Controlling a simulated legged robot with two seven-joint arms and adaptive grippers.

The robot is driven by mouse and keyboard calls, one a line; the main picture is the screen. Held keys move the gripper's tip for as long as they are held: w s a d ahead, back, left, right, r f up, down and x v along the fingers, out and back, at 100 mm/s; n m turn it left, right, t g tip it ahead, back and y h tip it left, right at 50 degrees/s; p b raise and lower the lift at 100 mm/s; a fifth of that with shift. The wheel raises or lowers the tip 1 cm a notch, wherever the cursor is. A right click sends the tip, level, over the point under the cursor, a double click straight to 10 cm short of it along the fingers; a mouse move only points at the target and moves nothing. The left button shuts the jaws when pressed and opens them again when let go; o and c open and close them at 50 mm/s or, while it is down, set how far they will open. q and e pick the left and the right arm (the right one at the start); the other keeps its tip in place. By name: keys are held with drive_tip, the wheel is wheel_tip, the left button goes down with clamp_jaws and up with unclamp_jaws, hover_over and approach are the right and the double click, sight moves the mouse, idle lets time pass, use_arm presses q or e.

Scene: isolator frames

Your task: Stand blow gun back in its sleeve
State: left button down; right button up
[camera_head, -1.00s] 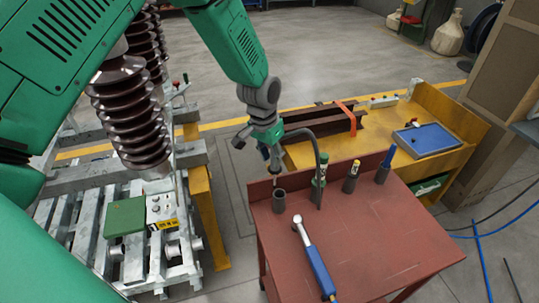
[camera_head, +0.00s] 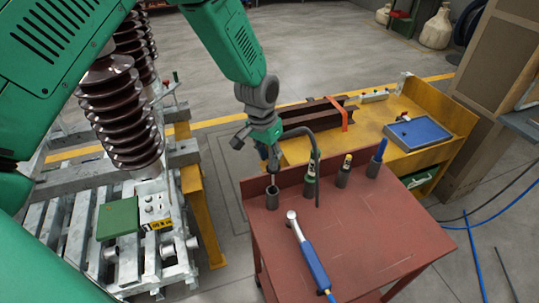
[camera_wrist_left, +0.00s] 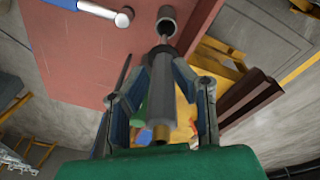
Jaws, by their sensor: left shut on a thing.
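My left gripper (camera_head: 268,150) is shut on the blow gun and holds it above the left part of the red cart top. In the left wrist view the blow gun (camera_wrist_left: 160,95) lies between the two fingers, with a grey body and a brass-coloured end towards the camera. Its thin nozzle points at an open grey sleeve (camera_wrist_left: 182,22). In the head view this empty-looking sleeve (camera_head: 272,199) stands upright at the cart's back left, just below the gripper. I cannot tell whether the nozzle tip is inside its mouth. My right gripper is not in view.
A dark hose (camera_head: 317,160) arches beside the gripper. A blue-handled wrench (camera_head: 310,258) lies in front. The cart's right side is clear.

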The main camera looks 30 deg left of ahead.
use_arm(q)
drive_tip(key=shift+a, duration=0.1)
idle(0.3)
wheel_tip(320, 180, down, 10)
drive_tip(key=b, duration=0.5)
idle(1.3)
drive_tip(key=shift+r, duration=0.15)
drive_tip(key=c, duration=1.3)
unclamp_jaws()
drive_tip(key=shift+o, duration=0.2)
